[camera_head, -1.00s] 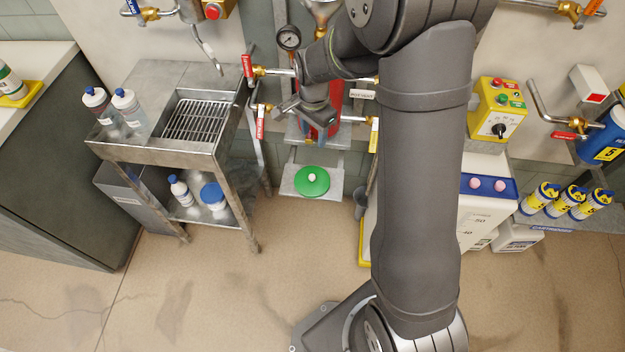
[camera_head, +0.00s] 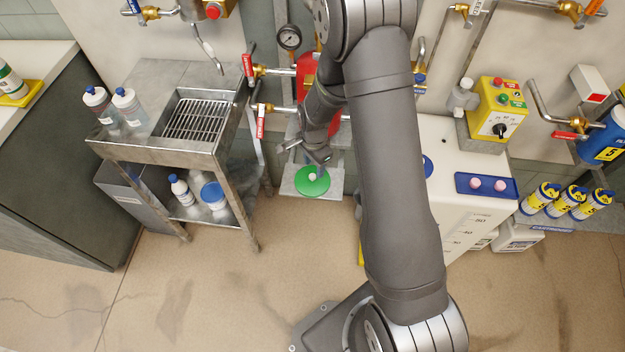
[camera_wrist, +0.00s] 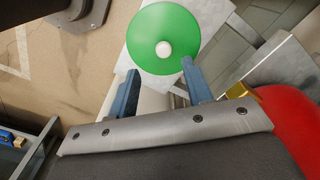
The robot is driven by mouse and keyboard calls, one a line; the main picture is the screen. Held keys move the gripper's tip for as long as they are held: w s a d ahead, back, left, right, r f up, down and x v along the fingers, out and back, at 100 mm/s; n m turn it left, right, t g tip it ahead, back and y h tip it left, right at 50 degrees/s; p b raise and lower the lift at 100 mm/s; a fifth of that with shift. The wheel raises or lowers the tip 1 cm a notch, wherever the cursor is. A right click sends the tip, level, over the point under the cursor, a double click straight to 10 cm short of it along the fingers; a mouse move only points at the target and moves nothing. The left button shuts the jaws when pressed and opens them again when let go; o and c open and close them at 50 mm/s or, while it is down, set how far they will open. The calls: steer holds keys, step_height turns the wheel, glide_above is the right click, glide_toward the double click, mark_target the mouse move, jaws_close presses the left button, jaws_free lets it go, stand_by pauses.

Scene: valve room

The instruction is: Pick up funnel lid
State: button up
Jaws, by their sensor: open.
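The funnel lid (camera_head: 311,182) is a green disc with a small white knob. It lies on a small grey shelf (camera_head: 291,190) in the head view. The lid also shows near the top of the wrist view (camera_wrist: 150,28), with its knob facing the camera. My gripper (camera_head: 308,152) is just above the back edge of the lid in the head view. In the wrist view its two blue fingers (camera_wrist: 160,82) are spread apart with nothing between them. The knob is beyond the fingertips, roughly in line with the space between them. I cannot tell the exact height of the fingers above the lid.
A red cylinder (camera_head: 306,72) stands right behind my gripper. Pipes with red-handled valves (camera_head: 250,70) are on the wall to its left. A metal sink stand (camera_head: 158,150) with bottles is at the left. A white tank (camera_head: 463,215) is to the right. The floor in front is clear.

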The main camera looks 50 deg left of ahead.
mark_target(312, 175)
steer(key=shift+a+f, duration=0.15)
steer(key=shift+f, duration=1.2)
steer(key=shift+a+f, duration=0.15)
steer(key=shift+f, duration=1.15)
jaws_close()
